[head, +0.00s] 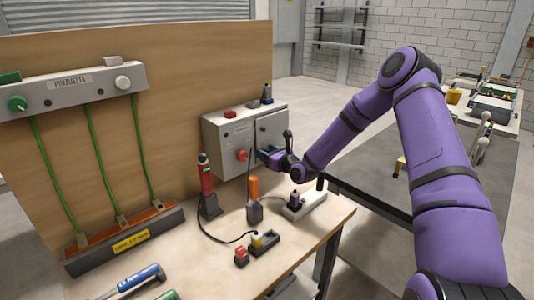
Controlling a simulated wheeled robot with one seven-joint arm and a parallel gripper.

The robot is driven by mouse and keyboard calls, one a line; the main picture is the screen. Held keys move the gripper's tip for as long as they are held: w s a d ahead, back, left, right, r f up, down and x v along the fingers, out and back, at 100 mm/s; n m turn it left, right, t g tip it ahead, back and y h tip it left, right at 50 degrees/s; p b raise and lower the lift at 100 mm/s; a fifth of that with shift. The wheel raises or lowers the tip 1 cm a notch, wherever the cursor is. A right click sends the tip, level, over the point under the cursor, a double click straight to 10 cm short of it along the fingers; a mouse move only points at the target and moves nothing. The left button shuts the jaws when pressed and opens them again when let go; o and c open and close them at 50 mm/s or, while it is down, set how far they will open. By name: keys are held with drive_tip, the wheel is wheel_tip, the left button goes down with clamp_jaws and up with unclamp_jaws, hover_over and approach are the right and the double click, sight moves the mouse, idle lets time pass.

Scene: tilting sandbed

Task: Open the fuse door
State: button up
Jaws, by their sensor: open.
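A grey control box (226,138) is mounted on the wooden back panel above the workbench. The fuse door (270,128) appears to be the grey panel on the right half of its front, and it looks closed. A red round knob (242,155) is on the box's left half. My gripper (264,156) is at the lower part of the door, coming from the right. It is open, and nothing shows between its jaws. My wrist hides the door's lower right; I cannot tell whether the fingers touch it.
Below stand a red tool (206,180), an orange-handled tool (253,188) and a power strip (303,205). A cable runs across the bench (210,262). A rail with green cables (75,90) is at left. A dark table (380,170) stands at right.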

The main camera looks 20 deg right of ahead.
clamp_jaws()
drive_tip(key=shift+d, duration=0.1)
drive_tip(key=s+d+n+g+y, duration=0.5)
drive_tip(key=d+n+g+y, duration=0.2)
drive_tip(key=d+g+y, duration=0.1)
drive_tip(key=shift+s+n+y, duration=0.3)
drive_tip(key=shift+n, duration=0.1)
idle(0.5)
drive_tip(key=shift+g, duration=0.3)
